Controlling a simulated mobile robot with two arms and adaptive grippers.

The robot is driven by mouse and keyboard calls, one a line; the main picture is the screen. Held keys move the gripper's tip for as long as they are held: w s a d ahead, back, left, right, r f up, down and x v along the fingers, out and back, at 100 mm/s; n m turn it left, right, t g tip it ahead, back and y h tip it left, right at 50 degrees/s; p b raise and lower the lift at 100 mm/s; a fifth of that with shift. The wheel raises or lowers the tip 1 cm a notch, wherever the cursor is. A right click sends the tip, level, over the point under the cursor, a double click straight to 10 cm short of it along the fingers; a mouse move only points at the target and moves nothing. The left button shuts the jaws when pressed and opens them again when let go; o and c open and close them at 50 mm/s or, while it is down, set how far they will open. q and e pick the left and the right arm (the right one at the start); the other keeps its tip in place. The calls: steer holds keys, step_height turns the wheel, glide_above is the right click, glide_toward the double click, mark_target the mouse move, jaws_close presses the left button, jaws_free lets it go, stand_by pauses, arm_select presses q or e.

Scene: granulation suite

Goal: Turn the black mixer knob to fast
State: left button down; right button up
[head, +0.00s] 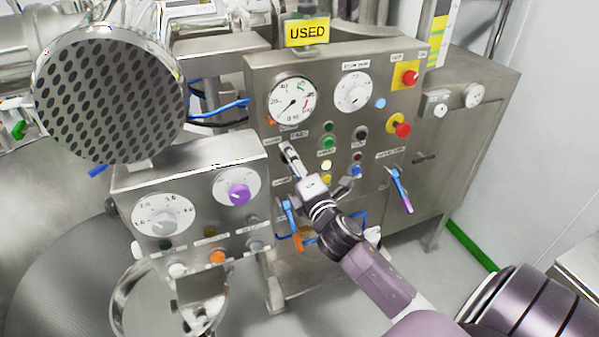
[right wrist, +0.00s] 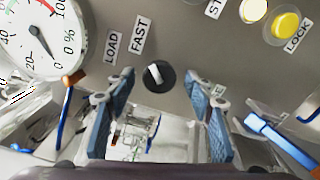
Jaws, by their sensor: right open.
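The black mixer knob (right wrist: 160,80) is round with a white pointer bar and sits on the grey panel in the right wrist view. Its bar stands nearly upright in the picture, its top tilted slightly left. Labels FAST (right wrist: 140,33) and LOAD (right wrist: 112,47) are above and to the left of it. My right gripper (right wrist: 160,90) is open, with one blue-padded finger on each side of the knob in the picture and a gap to each. In the head view my right gripper (head: 289,152) reaches the panel and hides the knob. My left gripper is not in view.
A dial gauge (head: 292,101) is above my gripper. Yellow buttons (right wrist: 286,25) sit right of the knob. A red emergency button (head: 403,130) and a blue-handled lever (head: 402,190) are farther right. A lower control box (head: 190,205) juts out at left.

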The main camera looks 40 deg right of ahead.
steer(key=v, duration=1.1)
steer(key=shift+s, duration=0.25)
steer(key=shift+a, duration=0.1)
